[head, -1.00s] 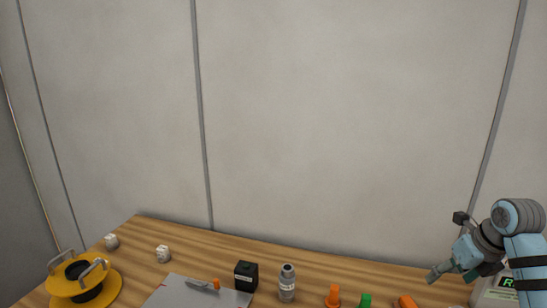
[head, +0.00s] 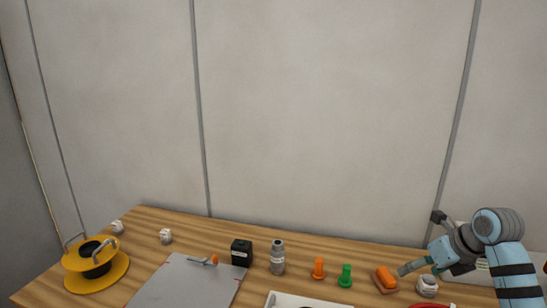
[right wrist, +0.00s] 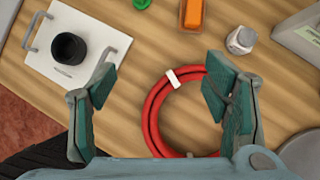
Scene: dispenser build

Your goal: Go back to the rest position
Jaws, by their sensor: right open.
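My right gripper (head: 412,267) comes in from the right in the head view, above the right part of the wooden table. In the right wrist view its two green-padded fingers (right wrist: 164,98) are wide apart with nothing held between them. Below and between them lies a coiled red cable (right wrist: 150,115) with a white tie, apart from the fingers. A bit of the red coil shows in the head view (head: 430,306). My left gripper is not in view.
A white plate with a black cup (right wrist: 105,62) lies beside the coil.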

